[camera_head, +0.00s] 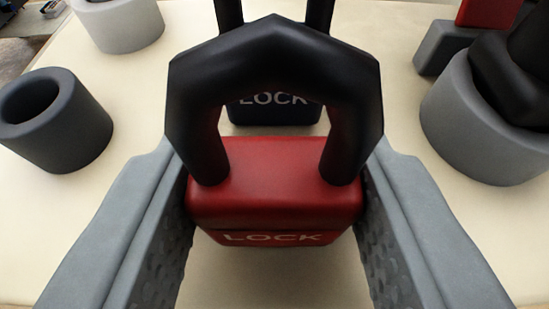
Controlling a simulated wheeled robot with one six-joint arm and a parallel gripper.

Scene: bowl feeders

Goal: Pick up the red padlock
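The red padlock (274,190) is in the middle of the camera_head view, upright, with a thick black shackle and pale "LOCK" lettering on its near face. My gripper (275,205) has one grey finger on each side of the padlock's red body. Both inner pads appear to press against its sides, so it looks shut on the padlock. Whether the padlock's underside touches the table is unclear.
A dark blue padlock (273,108) stands just behind, partly hidden by the black shackle. A dark grey cup (58,135) is at left, a light grey cup (118,25) at back left. At right, a grey cup (478,140) holds a black object (510,75). A red object (487,12) is behind.

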